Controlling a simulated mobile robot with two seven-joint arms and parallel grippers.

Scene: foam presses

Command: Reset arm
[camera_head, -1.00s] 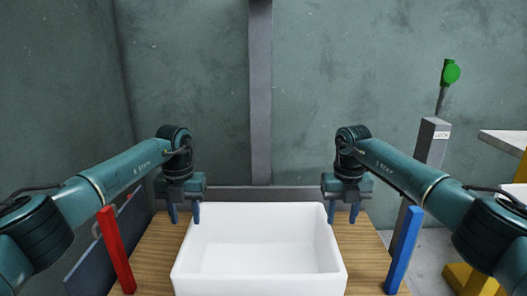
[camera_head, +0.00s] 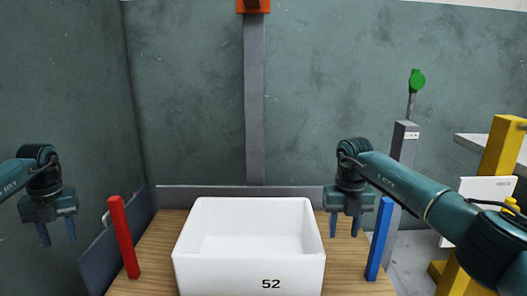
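My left gripper (camera_head: 57,234) hangs at the far left, beyond the red post and clear of the wooden table. Its two fingers point down, are spread apart and hold nothing. My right gripper (camera_head: 344,226) hangs just right of the white bin, left of the blue post. Its fingers also point down with a gap between them and nothing held. The white bin (camera_head: 240,270), marked 52, stands on the wooden table (camera_head: 150,262). The visible part of its inside looks empty.
A red post (camera_head: 123,237) and a blue post (camera_head: 379,239) flank the bin. A grey post (camera_head: 403,150) with a green-knobbed lever (camera_head: 417,80) stands at the right. A yellow frame (camera_head: 500,145) with a white panel (camera_head: 487,190) is further right. A grey wall is behind.

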